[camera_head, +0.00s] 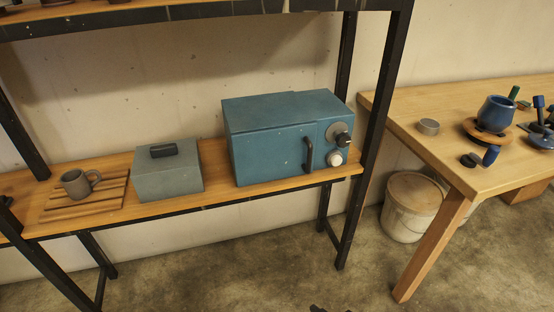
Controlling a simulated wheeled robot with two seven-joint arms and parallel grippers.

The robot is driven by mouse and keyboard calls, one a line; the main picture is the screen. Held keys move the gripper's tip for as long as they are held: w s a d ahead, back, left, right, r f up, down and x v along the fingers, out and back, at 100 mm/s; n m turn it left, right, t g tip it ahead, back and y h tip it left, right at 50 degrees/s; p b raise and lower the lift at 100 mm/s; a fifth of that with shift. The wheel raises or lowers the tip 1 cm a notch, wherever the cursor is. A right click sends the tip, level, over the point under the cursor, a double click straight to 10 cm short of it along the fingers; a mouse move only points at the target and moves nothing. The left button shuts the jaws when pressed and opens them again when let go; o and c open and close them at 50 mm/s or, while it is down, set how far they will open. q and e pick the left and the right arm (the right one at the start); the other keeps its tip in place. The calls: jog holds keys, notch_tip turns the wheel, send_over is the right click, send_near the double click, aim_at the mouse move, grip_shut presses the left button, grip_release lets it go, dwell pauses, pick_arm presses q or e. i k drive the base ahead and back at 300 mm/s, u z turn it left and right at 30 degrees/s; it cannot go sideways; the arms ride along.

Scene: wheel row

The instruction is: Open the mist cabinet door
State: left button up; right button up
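The blue mist cabinet (275,108) stands on the wooden shelf, right of its middle. Its front door (268,155) looks shut, with a dark upright bar handle (308,154) near the door's right side. A round dial with a dark knob (342,139) and a pale knob (335,158) sit on the panel right of the handle. Neither of my grippers can be made out, and nothing touches the cabinet. A small dark shape at the bottom edge is too cut off to identify.
A grey lidded box (168,183) and a mug (77,183) on a slatted board stand left of the cabinet. A black shelf post (372,130) rises just right of it. A wooden table (450,150) with pottery and a lidded bucket (412,205) are further right. The floor in front is mostly clear.

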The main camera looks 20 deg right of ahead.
aim_at(265, 155)
jog(key=u, duration=0.45)
jog(key=k, duration=1.15)
jog(key=z, duration=0.6)
jog(key=i, duration=1.7)
jog(key=u, duration=0.6)
